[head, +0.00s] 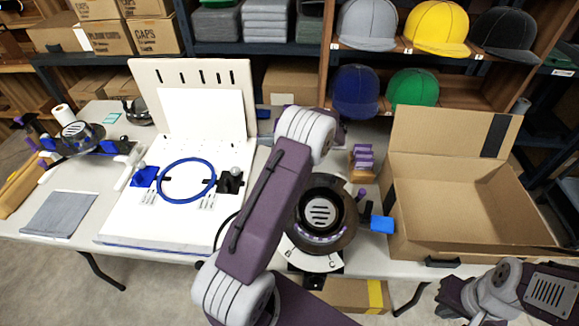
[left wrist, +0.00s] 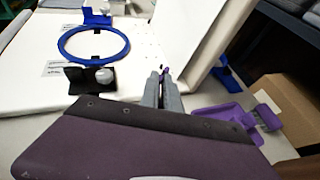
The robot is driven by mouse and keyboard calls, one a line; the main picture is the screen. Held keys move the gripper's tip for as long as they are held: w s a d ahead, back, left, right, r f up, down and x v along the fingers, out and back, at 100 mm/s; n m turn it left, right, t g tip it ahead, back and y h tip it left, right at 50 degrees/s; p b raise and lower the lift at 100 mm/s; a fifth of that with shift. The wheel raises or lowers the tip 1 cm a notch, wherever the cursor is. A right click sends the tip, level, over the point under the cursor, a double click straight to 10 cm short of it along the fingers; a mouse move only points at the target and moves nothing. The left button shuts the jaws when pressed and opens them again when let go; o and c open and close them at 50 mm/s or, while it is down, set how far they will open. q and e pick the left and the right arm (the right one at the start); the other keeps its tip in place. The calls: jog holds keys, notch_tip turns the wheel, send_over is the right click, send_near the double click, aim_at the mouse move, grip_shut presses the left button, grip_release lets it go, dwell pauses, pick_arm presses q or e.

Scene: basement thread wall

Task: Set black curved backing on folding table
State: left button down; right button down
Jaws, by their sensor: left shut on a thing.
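My left gripper (left wrist: 166,92) shows in the left wrist view, its grey fingers closed on a small, thin, dark and purple piece (left wrist: 163,72). Most of that piece is hidden, so I cannot tell what it is. In the head view my left arm's links cover this gripper. A black curved piece (head: 138,113) lies on the folding table (head: 215,254) at the back left, beside the upright white board; I cannot tell if it is the curved backing. My right gripper (head: 449,296) is low at the right, in front of the table; its jaws are not clear.
A blue hoop (head: 187,180) lies on the white board (head: 135,220); it also shows in the left wrist view (left wrist: 93,44). A round black-centred fixture (head: 321,212) stands right of my arm. An open cardboard box (head: 450,205) fills the right. Caps sit on shelves behind.

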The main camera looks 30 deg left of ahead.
pick_arm(q)
notch_tip(320, 180, down, 10)
jog(key=shift+w+f+b, duration=0.1)
jog(key=shift+b, duration=1)
jog(key=c, duration=1.5)
grip_release()
jog(key=shift+c, duration=0.2)
jog(key=p+v, duration=0.1)
jog(key=v, duration=1.1)
jog(key=shift+r+p, duration=0.2)
jog(key=shift+p, duration=0.15)
